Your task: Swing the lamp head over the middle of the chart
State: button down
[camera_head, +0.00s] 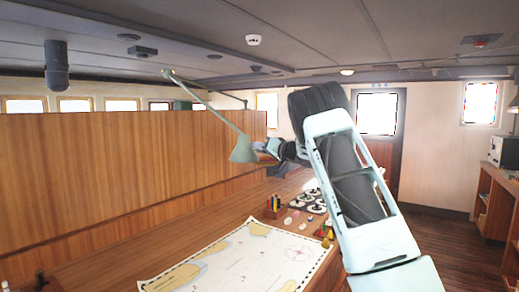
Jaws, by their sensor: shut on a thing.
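The lamp head (243,149) is a pale green cone on a thin jointed arm (205,103). It hangs beyond the far edge of the chart, above the wooden table. The chart (236,262) lies flat on the table in the foreground, with a checkered border and tan land shapes. My gripper (265,157) is right beside the lamp head at its right side and is shut on it. The fingertips are small and partly hidden by my wrist and the lamp head. My arm reaches in from the lower right.
Small coloured items (276,203) and a dark tray of round pieces (308,201) stand on the table beyond the chart. A tall wooden partition (120,180) runs along the table's left side. The air above the chart looks clear.

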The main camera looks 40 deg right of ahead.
jog(key=c, duration=1.2)
grip_release()
jog(key=shift+w+a, duration=0.1)
jog(key=shift+s, duration=0.35)
jog(key=s+b, duration=0.2)
jog(key=s, duration=0.3)
jog(key=s+d+b, duration=0.1)
jog(key=s+b, duration=0.1)
jog(key=s, duration=0.4)
jog(key=s+d+b, duration=0.1)
jog(key=s+b, duration=0.1)
jog(key=s, duration=0.3)
jog(key=shift+s+b, duration=0.35)
